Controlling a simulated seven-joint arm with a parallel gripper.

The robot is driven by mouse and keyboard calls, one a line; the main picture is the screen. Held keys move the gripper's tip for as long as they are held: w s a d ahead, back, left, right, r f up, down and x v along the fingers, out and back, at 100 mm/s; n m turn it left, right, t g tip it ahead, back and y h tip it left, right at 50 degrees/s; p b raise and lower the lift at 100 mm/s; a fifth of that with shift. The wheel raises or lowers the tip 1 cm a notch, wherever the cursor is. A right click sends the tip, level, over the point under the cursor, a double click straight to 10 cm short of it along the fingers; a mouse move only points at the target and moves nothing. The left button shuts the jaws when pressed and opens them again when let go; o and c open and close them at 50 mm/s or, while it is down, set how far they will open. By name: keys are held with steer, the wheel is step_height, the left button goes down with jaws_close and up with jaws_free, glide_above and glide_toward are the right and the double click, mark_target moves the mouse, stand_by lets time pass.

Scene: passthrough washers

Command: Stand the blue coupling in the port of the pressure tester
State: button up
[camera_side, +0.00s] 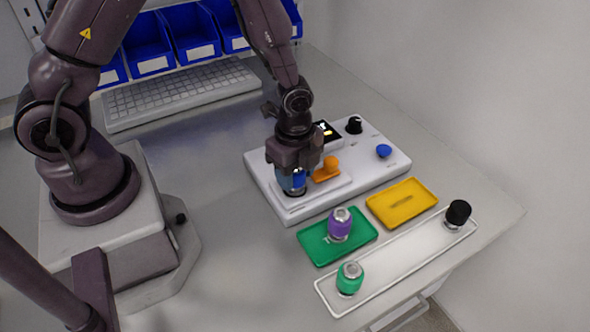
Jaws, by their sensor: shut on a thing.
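The blue coupling (292,183) is upright between the fingers of my gripper (292,170), which is shut on it. It is at the left end of the white pressure tester (278,203), over a dark round spot that looks like the port. The fingers hide part of the coupling. I cannot tell whether its lower end is seated in the port or just above it. An orange clamp or lever (327,170) on the tester is right beside the coupling, to its right.
The tester also has a small display, a black knob (354,125) and a blue button (384,151). In front are a green tray (313,246) with a purple coupling (340,224), an empty yellow tray (420,205), and a white tray (400,256) with green (350,278) and black (458,213) couplings.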

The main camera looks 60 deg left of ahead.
steer(key=o, duration=1.5)
steer(key=shift+r, duration=0.1)
steer(key=shift+r, duration=3.9)
